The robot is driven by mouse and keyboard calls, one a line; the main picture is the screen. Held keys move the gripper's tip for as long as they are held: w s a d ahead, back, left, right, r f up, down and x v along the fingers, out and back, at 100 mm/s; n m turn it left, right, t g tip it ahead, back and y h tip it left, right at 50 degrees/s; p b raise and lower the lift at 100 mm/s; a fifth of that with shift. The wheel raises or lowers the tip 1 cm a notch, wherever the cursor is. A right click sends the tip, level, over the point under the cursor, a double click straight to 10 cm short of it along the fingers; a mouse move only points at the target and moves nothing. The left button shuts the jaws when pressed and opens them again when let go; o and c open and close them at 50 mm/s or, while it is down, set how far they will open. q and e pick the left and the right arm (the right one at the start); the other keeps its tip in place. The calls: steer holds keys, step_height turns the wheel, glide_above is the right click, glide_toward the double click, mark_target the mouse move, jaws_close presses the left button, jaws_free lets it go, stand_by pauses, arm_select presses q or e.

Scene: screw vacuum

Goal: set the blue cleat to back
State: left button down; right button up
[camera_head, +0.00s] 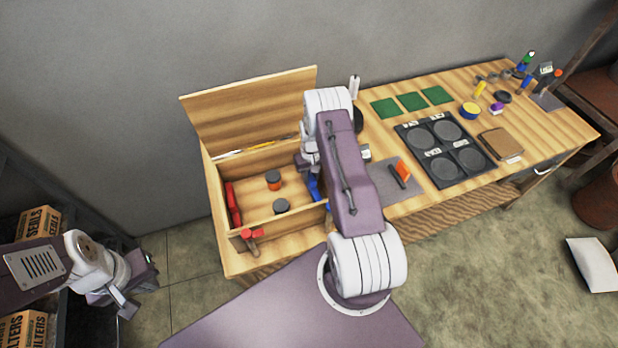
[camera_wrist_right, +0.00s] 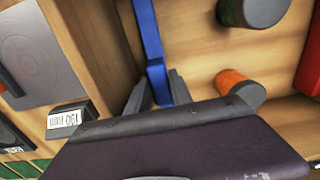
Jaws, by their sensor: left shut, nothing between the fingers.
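The blue cleat (camera_head: 313,187) is at the right side of the open wooden box's interior, partly hidden by my right arm. In the right wrist view the blue cleat (camera_wrist_right: 150,40) shows as a long strip with a wider end between my right gripper's fingers. My right gripper (camera_wrist_right: 159,90) has its fingers apart, one on each side of that blue end. Whether they press on it I cannot tell. In the head view the right gripper (camera_head: 308,160) is mostly hidden by its own arm. My left gripper (camera_head: 127,307) is shut and empty, left of the bench above the floor.
The wooden box (camera_head: 288,217) holds an orange-and-black knob (camera_head: 273,180), a dark knob (camera_head: 281,206) and red pieces (camera_head: 233,204). Its lid (camera_head: 250,110) stands open behind. A red-handled tool (camera_head: 250,240) is at its front edge. A black tray (camera_head: 444,152) lies to the right.

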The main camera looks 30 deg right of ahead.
steer(key=shift+o, duration=1.2)
step_height(320, 180, up, 8)
steer(key=shift+b, duration=1.25)
steer(key=shift+r, duration=0.55)
steer(key=shift+c, duration=0.3)
